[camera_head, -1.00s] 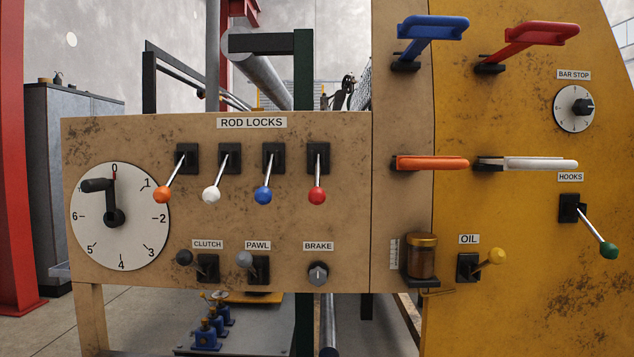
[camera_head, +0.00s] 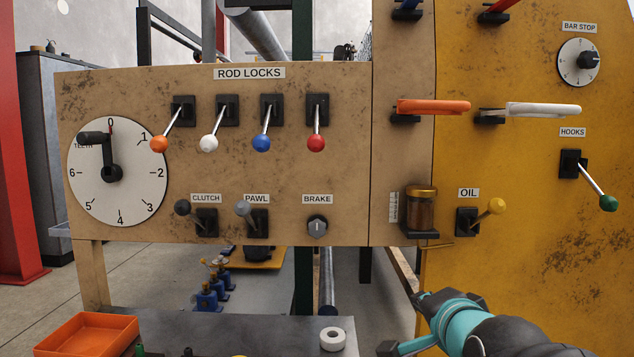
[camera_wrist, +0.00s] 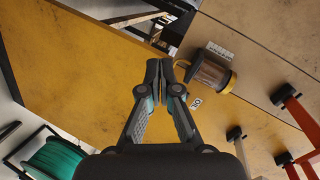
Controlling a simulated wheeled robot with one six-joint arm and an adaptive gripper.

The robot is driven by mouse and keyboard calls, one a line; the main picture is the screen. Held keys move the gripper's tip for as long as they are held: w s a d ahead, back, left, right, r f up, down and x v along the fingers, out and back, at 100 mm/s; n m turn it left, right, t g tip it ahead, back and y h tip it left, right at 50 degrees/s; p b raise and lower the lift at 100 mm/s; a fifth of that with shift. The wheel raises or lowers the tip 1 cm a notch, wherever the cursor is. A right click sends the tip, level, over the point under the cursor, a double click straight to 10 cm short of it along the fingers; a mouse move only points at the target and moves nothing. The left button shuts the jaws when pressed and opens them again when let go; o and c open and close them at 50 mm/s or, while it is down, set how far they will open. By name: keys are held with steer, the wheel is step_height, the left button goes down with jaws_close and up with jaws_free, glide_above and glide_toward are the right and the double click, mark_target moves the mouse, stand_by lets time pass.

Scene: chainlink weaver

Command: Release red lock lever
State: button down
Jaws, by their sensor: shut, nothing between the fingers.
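The red lock lever (camera_head: 316,135) is at the right end of the ROD LOCKS row, a silver rod with a red ball knob hanging down from its black slotted plate. Orange (camera_head: 159,145), white (camera_head: 209,143) and blue (camera_head: 262,143) knobbed levers stand to its left, also pointing down. My gripper (camera_wrist: 160,68) is shut and empty in the wrist view, near the oil jar and apart from the red lever. The red lock lever cannot be made out in the wrist view. My arm shows at the lower right of the head view, below the panel.
The oil jar (camera_head: 420,212) and OIL lever (camera_head: 495,206) stick out right of the panel. Orange (camera_head: 433,106) and white (camera_head: 543,110) handles project above them. An orange tray (camera_head: 88,335) and white ring (camera_head: 332,339) lie on the grey surface below.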

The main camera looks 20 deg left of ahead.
mark_target(317, 125)
steer(key=w+a+r+m+t+b, duration=0.3)
steer(key=a+r+m+t, duration=0.3)
steer(key=a+m, duration=0.45)
steer(key=w+a+r+m+t+b, duration=0.3)
steer(key=a+r+m+t, duration=0.3)
steer(key=a+m, duration=0.45)
steer(key=w+d+r+m, duration=0.1)
steer(key=w+r+m, duration=0.1)
steer(key=r, duration=0.7)
steer(key=shift+w+r, duration=0.15)
steer(key=shift+w, duration=0.4)
steer(key=shift+r, duration=0.1)
